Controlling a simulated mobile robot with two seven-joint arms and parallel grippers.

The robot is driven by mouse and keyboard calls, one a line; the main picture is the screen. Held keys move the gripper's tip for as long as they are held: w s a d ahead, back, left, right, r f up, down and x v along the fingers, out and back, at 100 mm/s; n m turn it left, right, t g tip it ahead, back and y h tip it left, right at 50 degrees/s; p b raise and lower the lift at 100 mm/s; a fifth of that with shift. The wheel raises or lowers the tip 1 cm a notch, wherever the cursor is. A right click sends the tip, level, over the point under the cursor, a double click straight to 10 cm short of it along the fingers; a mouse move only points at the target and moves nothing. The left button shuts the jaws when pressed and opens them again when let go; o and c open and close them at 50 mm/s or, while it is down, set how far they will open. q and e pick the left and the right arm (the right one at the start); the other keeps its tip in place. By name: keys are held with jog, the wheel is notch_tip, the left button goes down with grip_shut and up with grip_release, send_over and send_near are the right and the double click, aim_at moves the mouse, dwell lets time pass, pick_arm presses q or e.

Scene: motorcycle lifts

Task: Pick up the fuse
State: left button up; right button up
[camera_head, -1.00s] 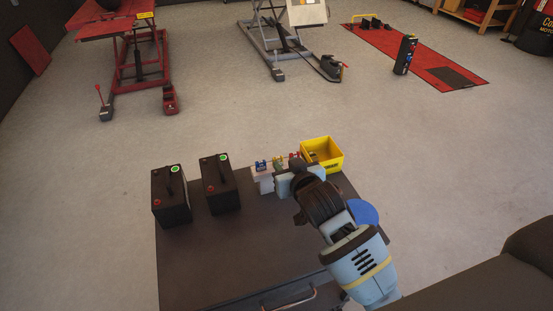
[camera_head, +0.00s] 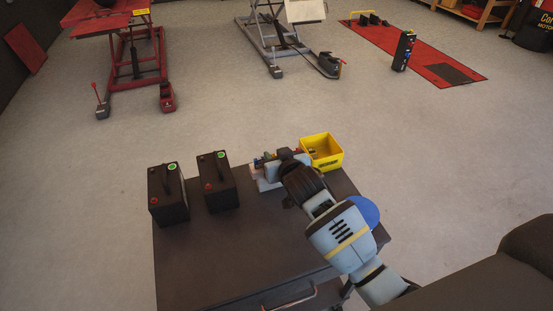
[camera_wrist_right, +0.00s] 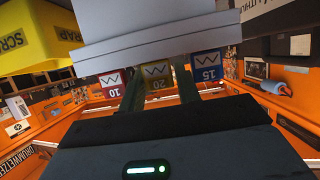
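The fuse stand (camera_head: 263,179) is a pale block on the dark cart top, partly hidden by my right gripper (camera_head: 276,158). In the right wrist view its pale body (camera_wrist_right: 155,40) crosses the top. Three fuses show there: a red 10 (camera_wrist_right: 112,84), a yellow 20 (camera_wrist_right: 155,80) and a blue 15 (camera_wrist_right: 206,66). My right gripper's two fingers (camera_wrist_right: 160,93) stand apart on either side of the yellow fuse. I cannot tell if they touch it. In the head view the fuses are mostly hidden. My left gripper is not in view.
Two black batteries (camera_head: 168,196) (camera_head: 218,184) stand left of the stand on the cart top (camera_head: 225,250). A yellow scrap bin (camera_head: 322,152) is just right of the stand. The cart's front-left top is clear. Motorcycle lifts (camera_head: 135,65) stand farther back on open floor.

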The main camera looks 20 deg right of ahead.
jog(key=c, duration=0.6)
jog(key=shift+r, duration=0.5)
jog(key=r, duration=0.2)
jog(key=shift+s+r, duration=0.3)
jog(key=shift+r, duration=0.05)
jog(key=s+r, duration=0.1)
jog(key=s, duration=1.4)
jog(key=shift+s+a+r+p, duration=0.2)
jog(key=shift+a+r+p, duration=0.05)
jog(key=shift+a+p, duration=0.1)
